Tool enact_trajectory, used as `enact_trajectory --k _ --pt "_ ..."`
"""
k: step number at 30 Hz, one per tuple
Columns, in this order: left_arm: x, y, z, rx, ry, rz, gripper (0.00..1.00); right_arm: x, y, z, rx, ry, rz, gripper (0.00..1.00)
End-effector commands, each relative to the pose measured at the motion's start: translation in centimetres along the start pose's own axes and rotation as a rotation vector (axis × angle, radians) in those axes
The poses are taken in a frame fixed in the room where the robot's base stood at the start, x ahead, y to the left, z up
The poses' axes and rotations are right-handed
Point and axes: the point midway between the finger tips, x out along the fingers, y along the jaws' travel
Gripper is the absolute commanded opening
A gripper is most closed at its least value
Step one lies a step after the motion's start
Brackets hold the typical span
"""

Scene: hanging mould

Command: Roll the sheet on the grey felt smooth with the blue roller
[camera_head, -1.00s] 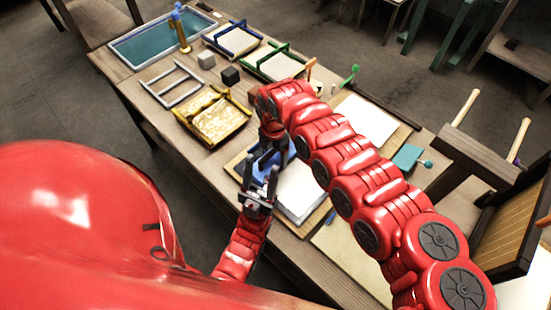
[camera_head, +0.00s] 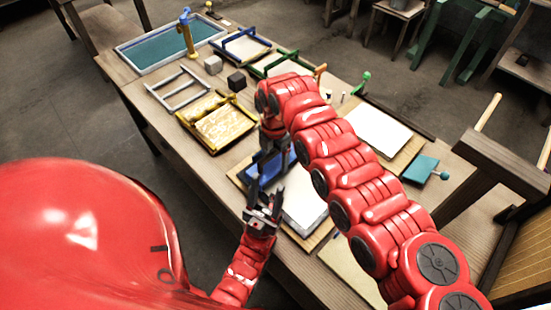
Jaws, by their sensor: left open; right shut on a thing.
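The white sheet (camera_head: 306,207) lies on a board at the near edge of the table, partly behind my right arm. The grey felt beneath it shows only as a thin edge. The blue roller (camera_head: 262,170) is at the sheet's left end, below my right gripper (camera_head: 272,150). My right gripper points down and is shut on it; the grip itself is mostly hidden. I cannot tell whether the roller touches the sheet. My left gripper (camera_head: 265,188) is open and empty, just on the near side of the roller.
A yellow mould (camera_head: 188,121) and a grey rack (camera_head: 172,85) stand to the left, with a blue-green vat (camera_head: 150,52) beyond. A board with another white sheet (camera_head: 378,131) and a teal block (camera_head: 421,168) are on the right. A dark wooden frame (camera_head: 500,160) rises at far right.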

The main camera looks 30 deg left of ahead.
Motion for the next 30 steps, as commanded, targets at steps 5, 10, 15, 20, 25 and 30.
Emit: enact_trajectory --k 5,10,15,20,25,30 --pt "0.1 0.0 0.0 0.0 0.0 0.0 0.5 -0.4 0.0 0.1 0.0 -0.001 0.002 0.33" --pt "0.4 0.0 -0.1 0.0 0.0 0.0 0.5 -1.9 0.0 0.1 0.001 0.0 0.001 0.33" --pt "0.6 0.0 -0.1 0.0 0.0 0.0 0.5 -3.8 0.0 0.1 0.001 -0.002 0.002 0.33" --pt "0.8 0.0 -0.1 0.0 0.0 0.0 0.5 -5.6 0.1 0.1 0.001 -0.003 0.005 0.33" --pt "1.0 -0.1 -0.2 0.0 0.0 0.0 0.5 -7.0 0.0 0.1 0.001 -0.002 0.002 0.33" --pt "1.0 -0.1 -0.2 0.0 0.0 0.0 0.5 -7.1 0.0 0.0 0.001 0.0 0.0 0.33"
